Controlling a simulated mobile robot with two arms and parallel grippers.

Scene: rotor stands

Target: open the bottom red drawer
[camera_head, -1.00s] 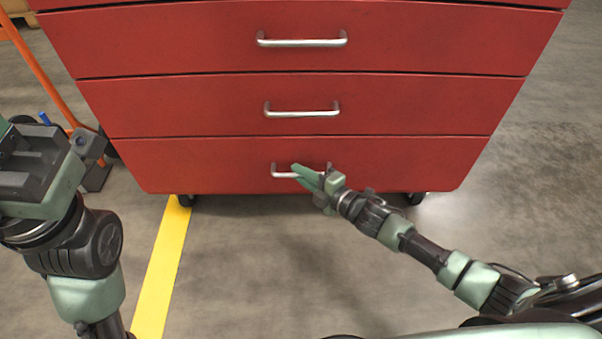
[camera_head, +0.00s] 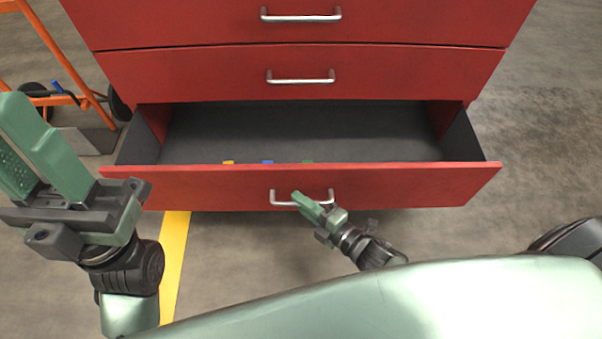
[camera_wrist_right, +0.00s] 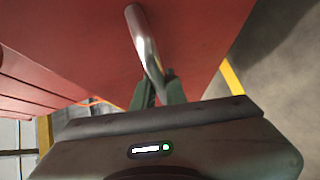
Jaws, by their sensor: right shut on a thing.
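The bottom red drawer (camera_head: 400,186) stands pulled out from the red cabinet (camera_head: 420,72), and its dark inside shows. My right gripper (camera_head: 302,199) is shut on the drawer's metal handle (camera_head: 283,203). In the right wrist view the gripper's green fingers (camera_wrist_right: 158,90) close around the handle (camera_wrist_right: 143,40), in front of the red drawer face (camera_wrist_right: 85,50). My left gripper (camera_head: 38,150) is raised at the left of the head view, away from the cabinet. Its fingers show, but I cannot tell how far apart they are.
An orange hand truck (camera_head: 55,55) stands left of the cabinet. A yellow floor line (camera_head: 175,250) runs below the drawer. The floor at the right is clear.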

